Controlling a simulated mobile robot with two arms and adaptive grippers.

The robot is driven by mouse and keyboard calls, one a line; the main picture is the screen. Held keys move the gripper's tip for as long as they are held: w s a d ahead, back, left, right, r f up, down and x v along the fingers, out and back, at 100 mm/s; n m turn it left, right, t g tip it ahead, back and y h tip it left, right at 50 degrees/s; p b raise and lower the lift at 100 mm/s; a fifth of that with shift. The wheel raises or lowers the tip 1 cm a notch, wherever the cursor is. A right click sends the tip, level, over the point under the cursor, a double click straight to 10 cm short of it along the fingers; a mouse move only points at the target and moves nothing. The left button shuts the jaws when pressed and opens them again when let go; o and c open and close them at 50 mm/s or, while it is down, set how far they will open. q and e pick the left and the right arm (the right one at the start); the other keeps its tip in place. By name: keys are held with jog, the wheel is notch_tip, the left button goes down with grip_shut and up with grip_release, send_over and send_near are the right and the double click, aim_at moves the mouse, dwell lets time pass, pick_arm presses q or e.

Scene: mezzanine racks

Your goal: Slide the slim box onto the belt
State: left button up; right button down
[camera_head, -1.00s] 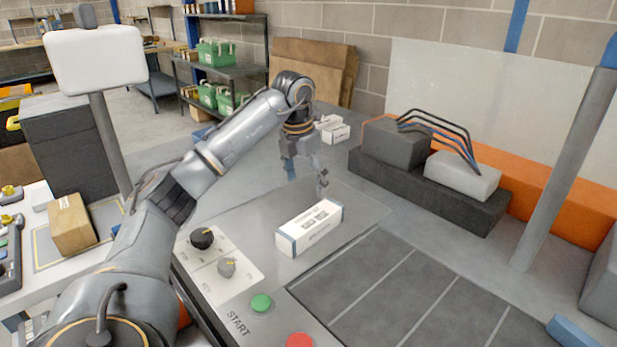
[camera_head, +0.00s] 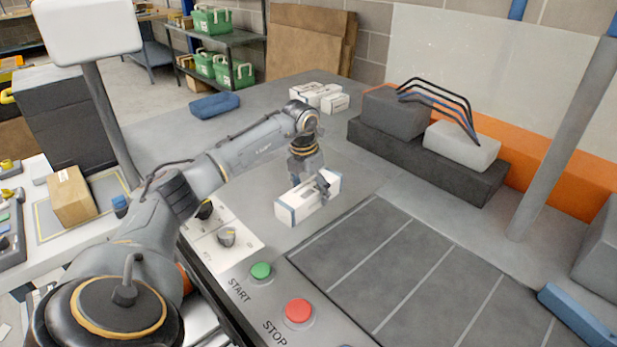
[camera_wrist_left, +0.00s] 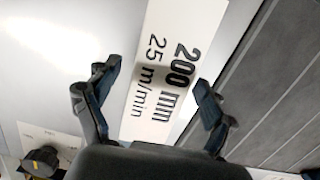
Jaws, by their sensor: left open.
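The slim box (camera_head: 308,209) is white with blue edges and lies on the grey plate beside the belt. The belt (camera_head: 385,262) is dark grey with thin light lines, just right of the box. My left gripper (camera_head: 308,186) is open above the box, partly hiding its top. In the left wrist view, the box's white printed face (camera_wrist_left: 172,70) shows between the spread fingers of the left gripper (camera_wrist_left: 150,100), with the belt (camera_wrist_left: 262,95) to its right. I cannot tell whether the fingers touch the box. My right gripper is not in view.
A green START button (camera_head: 261,270), a red STOP button (camera_head: 298,311) and dark knobs (camera_head: 227,237) stand in front of the box. Several white boxes (camera_head: 320,96) lie behind the arm. A dark block (camera_head: 430,164) bearing grey pieces stands beyond the belt. The belt is clear.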

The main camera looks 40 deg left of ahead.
pick_arm(q)
jog(key=shift+f, duration=0.4)
jog(key=c, duration=1.5)
